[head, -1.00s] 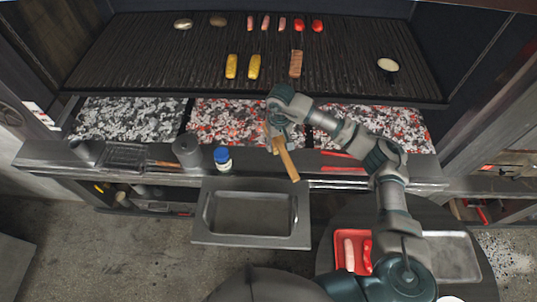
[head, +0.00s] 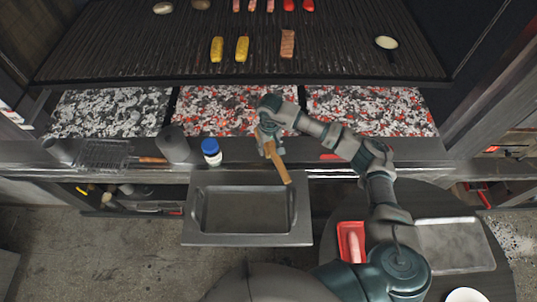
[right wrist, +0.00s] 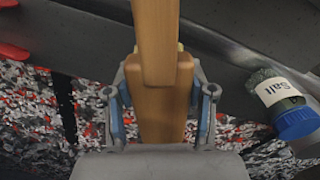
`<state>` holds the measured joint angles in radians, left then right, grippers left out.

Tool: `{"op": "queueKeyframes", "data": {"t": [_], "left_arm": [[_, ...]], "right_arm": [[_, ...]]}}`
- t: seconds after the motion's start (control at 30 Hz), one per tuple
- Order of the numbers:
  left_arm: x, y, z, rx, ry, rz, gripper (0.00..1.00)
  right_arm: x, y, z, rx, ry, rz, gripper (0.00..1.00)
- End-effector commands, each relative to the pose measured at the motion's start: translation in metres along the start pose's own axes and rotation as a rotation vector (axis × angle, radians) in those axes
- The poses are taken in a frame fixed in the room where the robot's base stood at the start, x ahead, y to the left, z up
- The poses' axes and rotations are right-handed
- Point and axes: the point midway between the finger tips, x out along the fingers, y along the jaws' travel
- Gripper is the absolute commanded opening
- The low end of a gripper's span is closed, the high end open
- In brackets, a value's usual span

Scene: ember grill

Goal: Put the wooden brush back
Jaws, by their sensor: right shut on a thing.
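The wooden brush (head: 278,168) is in my right gripper (head: 268,142). In the head view its handle slants down and to the right, over the dark front ledge, with its end above the back edge of the metal tray. In the right wrist view the wooden brush (right wrist: 157,45) stands upright in the picture between the two fingers of my right gripper (right wrist: 162,100), which are shut on it. The far end of the brush is hidden behind the gripper. My left gripper is not in view.
A salt shaker (head: 211,153) with a blue cap stands on the ledge (head: 340,172), left of the brush. A grey cylinder (head: 172,145) and a wire basket (head: 103,155) stand farther left. Glowing coals (head: 225,108) lie behind. A metal tray (head: 189,225) sits in front.

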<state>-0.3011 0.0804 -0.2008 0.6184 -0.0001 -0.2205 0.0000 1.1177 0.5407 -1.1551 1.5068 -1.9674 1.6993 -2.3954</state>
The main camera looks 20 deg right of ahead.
Motion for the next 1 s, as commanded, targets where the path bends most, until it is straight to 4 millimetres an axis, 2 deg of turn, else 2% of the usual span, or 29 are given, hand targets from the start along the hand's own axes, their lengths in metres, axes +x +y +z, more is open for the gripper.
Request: {"op": "queueKeyframes", "data": {"t": [0.23, 0.4, 0.67, 0.97, 1.0], "left_arm": [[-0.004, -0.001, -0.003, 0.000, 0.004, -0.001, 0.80], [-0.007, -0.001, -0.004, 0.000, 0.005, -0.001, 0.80], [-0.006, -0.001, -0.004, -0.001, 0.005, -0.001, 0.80], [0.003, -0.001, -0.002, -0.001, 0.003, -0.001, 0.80], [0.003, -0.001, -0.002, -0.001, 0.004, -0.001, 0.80]], "right_arm": [[0.024, 0.000, -0.001, 0.001, 0.000, 0.000, 0.11], [0.049, 0.000, -0.001, 0.001, -0.001, -0.001, 0.11], [0.052, 0.000, -0.001, 0.000, 0.001, 0.000, 0.11], [0.060, 0.000, -0.001, 0.000, 0.001, 0.000, 0.11], [0.060, 0.000, -0.001, 0.000, 0.001, 0.001, 0.59]]}}
